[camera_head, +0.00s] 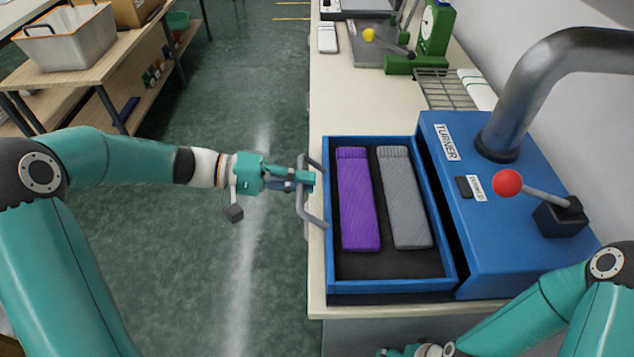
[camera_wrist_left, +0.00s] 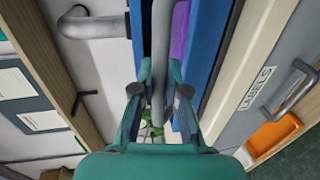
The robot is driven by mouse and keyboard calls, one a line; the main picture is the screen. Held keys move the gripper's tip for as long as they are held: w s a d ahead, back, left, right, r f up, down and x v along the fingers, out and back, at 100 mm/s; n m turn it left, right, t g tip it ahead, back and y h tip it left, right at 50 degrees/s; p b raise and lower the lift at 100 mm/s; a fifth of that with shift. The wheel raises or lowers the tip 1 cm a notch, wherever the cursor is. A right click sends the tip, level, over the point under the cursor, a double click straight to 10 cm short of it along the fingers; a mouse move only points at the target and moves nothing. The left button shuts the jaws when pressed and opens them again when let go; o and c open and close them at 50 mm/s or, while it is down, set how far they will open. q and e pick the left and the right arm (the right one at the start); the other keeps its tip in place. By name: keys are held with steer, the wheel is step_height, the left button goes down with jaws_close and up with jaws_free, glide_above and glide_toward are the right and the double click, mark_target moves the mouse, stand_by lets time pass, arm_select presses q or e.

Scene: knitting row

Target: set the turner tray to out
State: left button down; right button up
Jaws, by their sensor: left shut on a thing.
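The blue turner tray (camera_head: 388,285) sticks out to the left of the blue TURNER box (camera_head: 475,222) on the counter. A purple knitted piece (camera_head: 357,200) and a grey knitted piece (camera_head: 404,198) lie side by side in it. My left gripper (camera_head: 306,180) is shut on the grey bar handle (camera_head: 309,212) on the tray's left side. The handle also runs between its fingers in the left wrist view (camera_wrist_left: 160,60). Only part of my right arm shows at the lower right, and its fingertips are not clearly visible.
A red-knobbed lever (camera_head: 507,183) and a thick grey pipe (camera_head: 520,100) stand on the box. A green scale (camera_head: 432,40) and a wire rack (camera_head: 440,92) stand behind. The floor left of the counter is clear, with a wooden shelf (camera_head: 90,75) beyond.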

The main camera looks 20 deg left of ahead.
arm_select(q)
steer(key=shift+w+a+f, duration=0.1)
steer(key=shift+a+f, duration=0.05)
steer(key=shift+a, duration=0.1)
steer(key=c, duration=1.2)
jaws_free()
steer(key=shift+a, duration=0.15)
steer(key=v, duration=1.1)
steer(key=shift+s+a, duration=0.2)
steer(key=shift+a, duration=0.15)
